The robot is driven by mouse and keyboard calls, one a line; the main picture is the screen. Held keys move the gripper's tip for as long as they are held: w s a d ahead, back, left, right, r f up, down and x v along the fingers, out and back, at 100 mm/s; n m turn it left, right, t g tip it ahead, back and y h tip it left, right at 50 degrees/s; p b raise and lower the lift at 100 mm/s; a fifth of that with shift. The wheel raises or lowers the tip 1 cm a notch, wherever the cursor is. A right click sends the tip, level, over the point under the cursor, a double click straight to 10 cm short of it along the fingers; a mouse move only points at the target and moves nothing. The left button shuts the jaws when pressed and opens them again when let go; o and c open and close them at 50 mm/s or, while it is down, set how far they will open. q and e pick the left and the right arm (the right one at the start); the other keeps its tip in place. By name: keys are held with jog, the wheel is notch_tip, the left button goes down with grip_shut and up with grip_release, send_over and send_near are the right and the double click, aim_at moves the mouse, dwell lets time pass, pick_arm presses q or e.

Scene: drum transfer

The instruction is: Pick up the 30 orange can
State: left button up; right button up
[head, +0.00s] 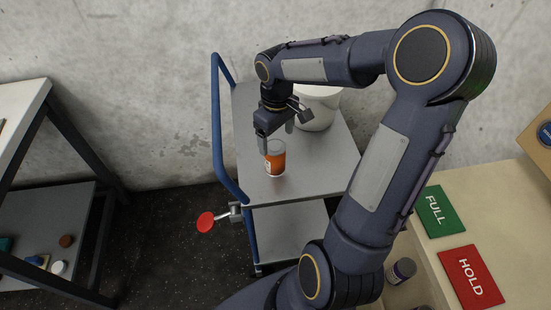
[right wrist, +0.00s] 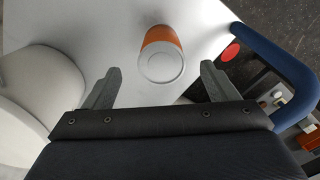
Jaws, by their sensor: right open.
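The orange can (head: 275,160) stands upright on the grey top of a cart (head: 305,182), near the cart's blue handle. It has an orange band and a pale upper part. My right gripper (head: 275,127) is above the can, pointing down, with its fingers close to the can's top. In the right wrist view the can (right wrist: 161,55) shows its round pale end, ahead of and between the two open fingers (right wrist: 158,87). Nothing is between the fingers. The number on the can is not readable. My left gripper is not in view.
A white bucket (head: 318,108) stands behind the gripper on the cart, and shows at left in the right wrist view (right wrist: 30,75). The blue handle (head: 217,120) rises at the cart's left. A counter with FULL (head: 434,211) and HOLD (head: 470,278) signs is at right.

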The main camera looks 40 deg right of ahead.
aim_at(275, 146)
jog(key=f, duration=0.7)
jog(key=shift+w+a+f, duration=0.15)
jog(key=shift+w+f, duration=0.05)
jog(key=shift+f, duration=0.05)
jog(key=shift+r, duration=0.1)
jog(key=c, duration=1.3)
